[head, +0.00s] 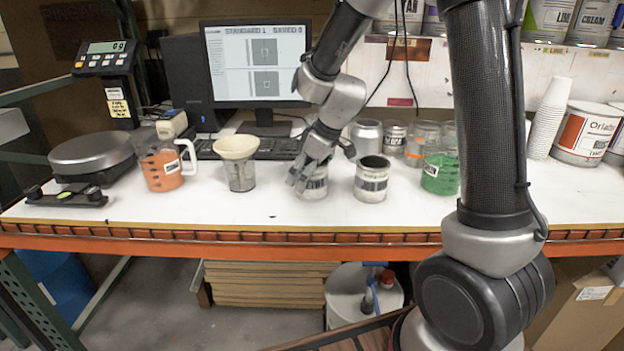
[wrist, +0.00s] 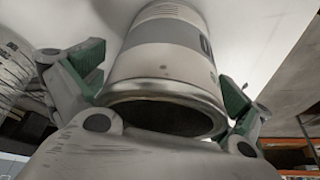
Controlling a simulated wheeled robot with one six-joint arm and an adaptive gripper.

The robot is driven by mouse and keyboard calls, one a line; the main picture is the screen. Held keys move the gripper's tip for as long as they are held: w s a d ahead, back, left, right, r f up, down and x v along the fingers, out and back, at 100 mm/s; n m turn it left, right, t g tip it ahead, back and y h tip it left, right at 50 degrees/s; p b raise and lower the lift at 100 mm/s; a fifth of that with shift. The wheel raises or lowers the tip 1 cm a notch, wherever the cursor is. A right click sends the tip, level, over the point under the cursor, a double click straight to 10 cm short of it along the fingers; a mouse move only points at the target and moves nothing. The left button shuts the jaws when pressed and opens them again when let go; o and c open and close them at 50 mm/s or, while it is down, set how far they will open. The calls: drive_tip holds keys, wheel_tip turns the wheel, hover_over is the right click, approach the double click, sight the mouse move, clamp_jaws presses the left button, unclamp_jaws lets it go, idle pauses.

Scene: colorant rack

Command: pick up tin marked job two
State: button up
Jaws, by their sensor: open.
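Two similar white tins with dark label bands stand near the bench's front edge in the head view, a left tin (head: 315,186) and a right tin (head: 371,180). Their label text is too small to read. My gripper (head: 312,172) is at the left tin and covers part of it. In the wrist view a tin (wrist: 168,62) with a grey band and an open dark mouth lies between the green finger pads of my gripper (wrist: 165,85). The fingers are spread, with a gap visible at the left pad. The tin's marking is not legible there.
On the white bench (head: 270,210), a funnel-topped container (head: 238,165) and a jug of orange colorant (head: 162,170) stand to the left. A jar of green colorant (head: 440,175) stands right. The front strip is mostly clear.

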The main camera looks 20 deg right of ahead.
drive_tip(key=c, duration=0.9)
